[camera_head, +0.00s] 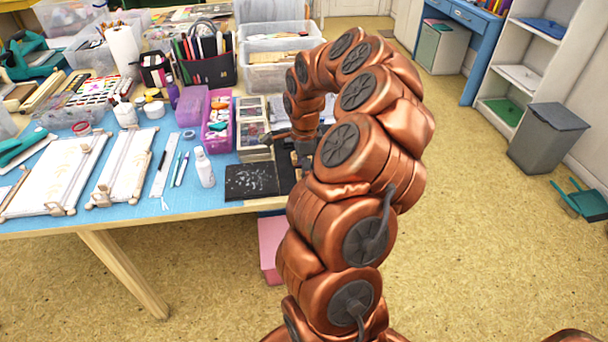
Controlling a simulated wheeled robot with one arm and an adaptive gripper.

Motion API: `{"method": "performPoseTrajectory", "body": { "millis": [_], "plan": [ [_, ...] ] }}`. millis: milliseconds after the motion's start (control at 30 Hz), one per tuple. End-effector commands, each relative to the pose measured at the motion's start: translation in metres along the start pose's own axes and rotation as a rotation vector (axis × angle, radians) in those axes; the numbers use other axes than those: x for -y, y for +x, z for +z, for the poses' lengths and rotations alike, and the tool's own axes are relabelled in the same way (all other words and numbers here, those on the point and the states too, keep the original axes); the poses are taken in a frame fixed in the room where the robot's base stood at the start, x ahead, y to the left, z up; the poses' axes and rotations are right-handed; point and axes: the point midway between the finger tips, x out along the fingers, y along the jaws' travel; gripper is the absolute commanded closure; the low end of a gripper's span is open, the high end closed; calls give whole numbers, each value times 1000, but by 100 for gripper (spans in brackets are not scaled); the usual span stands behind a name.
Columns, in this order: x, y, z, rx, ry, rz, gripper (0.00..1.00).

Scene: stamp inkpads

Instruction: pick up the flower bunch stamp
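I cannot make out the flower bunch stamp in the head view; it may be too small or hidden behind my arm. My copper arm curves over the table's right end. My gripper (300,150) is a dark shape at the far side of the arm, near the right edge of the table and beside the stacked clear boxes. The arm covers part of it, and its fingers cannot be told apart. A black square mat or pad (248,183) with pale marks lies just left of and nearer than the gripper.
The blue-topped table (190,208) is crowded. Clear compartment boxes (252,125), a purple container (189,112) and a white bottle (204,168) stand left of the gripper. Wooden frames (58,172) lie at the left. A grey bin (547,137) stands on open floor at right.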

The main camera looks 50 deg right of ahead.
Motion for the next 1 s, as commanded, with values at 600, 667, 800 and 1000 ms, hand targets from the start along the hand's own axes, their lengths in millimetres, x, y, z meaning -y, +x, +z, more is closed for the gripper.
{"method": "performPoseTrajectory", "body": {
  "millis": [600, 667, 800, 1000],
  "plan": [
    [0, 11, 0, 0, 0, -1, 52],
    [0, 11, 0, 0, 0, -1, 58],
    [0, 11, 0, 0, 0, -1, 73],
    [0, 11, 0, 0, 0, -1, 84]
  ]
}}
